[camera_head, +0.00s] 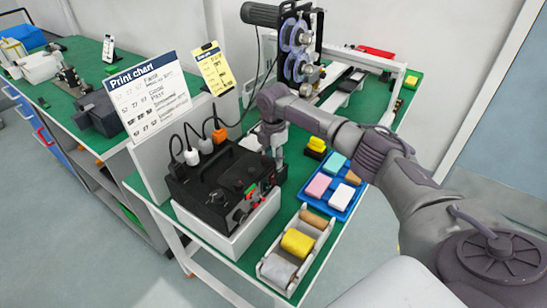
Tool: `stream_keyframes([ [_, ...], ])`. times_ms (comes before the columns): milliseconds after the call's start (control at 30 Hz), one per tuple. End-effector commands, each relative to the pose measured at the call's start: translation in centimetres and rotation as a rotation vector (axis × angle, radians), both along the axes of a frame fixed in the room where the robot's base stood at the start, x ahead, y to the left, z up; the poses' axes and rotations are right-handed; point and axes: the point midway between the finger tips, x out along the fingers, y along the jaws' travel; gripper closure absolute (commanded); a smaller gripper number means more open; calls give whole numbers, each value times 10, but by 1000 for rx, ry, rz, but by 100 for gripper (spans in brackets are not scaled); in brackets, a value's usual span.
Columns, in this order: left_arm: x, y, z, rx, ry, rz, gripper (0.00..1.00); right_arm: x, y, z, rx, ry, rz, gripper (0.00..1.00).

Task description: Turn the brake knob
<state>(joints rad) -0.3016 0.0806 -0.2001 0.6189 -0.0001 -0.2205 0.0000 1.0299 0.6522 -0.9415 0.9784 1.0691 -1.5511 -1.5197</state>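A black control box (222,176) sits on a white block (232,238) on the green bench. Its front panel (250,203) faces the lower right and carries small knobs and buttons, including a red one (239,215) and a green one. I cannot tell which of them is the brake knob. My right arm reaches in from the right. My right gripper (279,163) points down at the box's far right corner, close to the panel's right end. Its fingertips are small and partly hidden, so I cannot tell if it touches the box. My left gripper is out of view.
A blue tray (359,192) with coloured blocks and a white roller holder (308,261) lie right of the box. A print chart sign (148,95) stands behind it on the left. Cables and plugs rise from the box. A reel machine (294,40) stands at the back.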

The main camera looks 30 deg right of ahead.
Motion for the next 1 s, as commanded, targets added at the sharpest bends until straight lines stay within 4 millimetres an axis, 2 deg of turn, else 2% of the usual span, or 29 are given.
stream_keyframes([
  [267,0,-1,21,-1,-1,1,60,-1,1,3,2,4,-145,100],
  [1000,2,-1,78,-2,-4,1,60,0,2,3,2,4,-836,100],
])
